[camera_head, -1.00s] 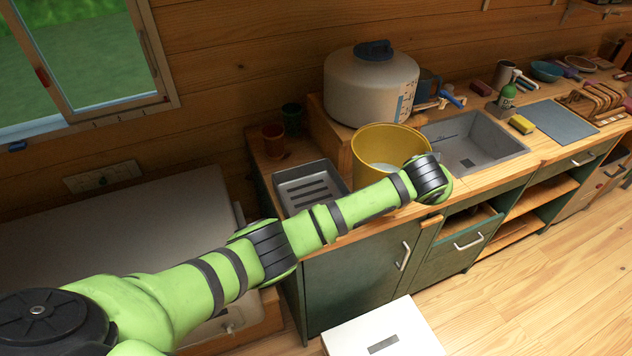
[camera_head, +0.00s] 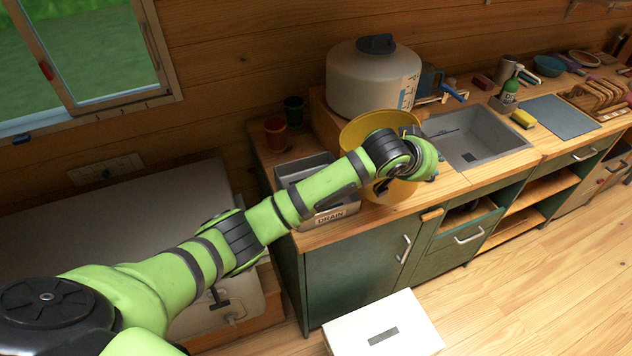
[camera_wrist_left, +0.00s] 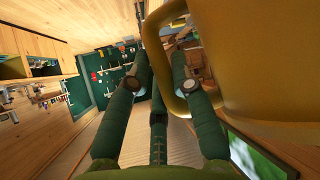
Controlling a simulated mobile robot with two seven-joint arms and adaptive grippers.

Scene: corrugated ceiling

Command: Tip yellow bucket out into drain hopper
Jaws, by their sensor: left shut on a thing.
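The yellow bucket (camera_head: 398,193) is beside the drain hopper, over the left part of the counter, and looks tilted a little left. My forearm and wrist cover much of it, and its contents are hidden. My left gripper (camera_head: 385,186) is mostly behind the wrist. In the left wrist view the gripper's dark green fingers (camera_wrist_left: 172,72) are shut on the handle of the bucket (camera_wrist_left: 262,60). The drain hopper (camera_head: 330,218) is a grey metal box labelled DRAIN at the counter's left end, partly behind my forearm. My right gripper is out of view.
A large white tank (camera_head: 370,85) stands behind the bucket. A red cup (camera_head: 276,132) and a dark green cup (camera_head: 293,110) stand behind the hopper. A grey sink (camera_head: 480,140) is right of the bucket. A white box (camera_head: 383,325) lies on the floor in front.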

